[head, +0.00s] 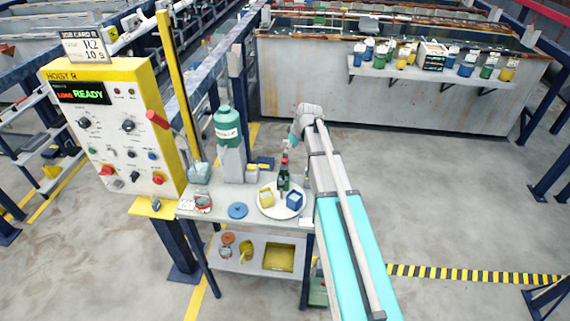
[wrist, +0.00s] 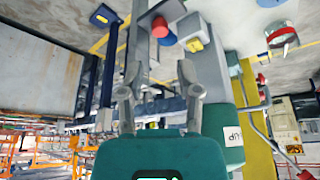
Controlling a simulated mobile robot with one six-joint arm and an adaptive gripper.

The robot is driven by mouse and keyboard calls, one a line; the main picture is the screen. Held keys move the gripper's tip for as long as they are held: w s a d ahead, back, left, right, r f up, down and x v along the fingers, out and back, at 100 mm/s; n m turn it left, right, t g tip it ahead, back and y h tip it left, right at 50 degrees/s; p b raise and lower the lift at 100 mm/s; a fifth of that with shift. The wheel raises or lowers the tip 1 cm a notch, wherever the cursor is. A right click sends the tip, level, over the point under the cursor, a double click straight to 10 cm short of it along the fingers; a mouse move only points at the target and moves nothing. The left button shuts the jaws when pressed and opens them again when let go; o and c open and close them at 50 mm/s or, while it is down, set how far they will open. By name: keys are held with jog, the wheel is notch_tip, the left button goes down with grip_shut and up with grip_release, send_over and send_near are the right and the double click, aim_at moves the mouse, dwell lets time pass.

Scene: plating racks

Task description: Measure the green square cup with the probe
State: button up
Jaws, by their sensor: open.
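The dark green item stands by a round white plate (head: 268,212), near a yellow square cup (head: 266,198) and a blue square cup (head: 294,201). I cannot tell whether it is the green cup or the probe. Green containers (head: 380,61) (head: 487,70) stand on the far wall shelf; their shape is too small to tell.
The yellow control panel (head: 105,125) reads READY, left of the cart. A teal bottle (head: 228,123) stands at the cart's back; a blue disc (head: 238,210) lies in front. Several blue and yellow containers share the far shelf (head: 430,74).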

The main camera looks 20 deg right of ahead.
aim_at(285, 159)
jog(key=shift+b+x, duration=3.65)
jog(key=shift+x, duration=0.65)
grip_shut()
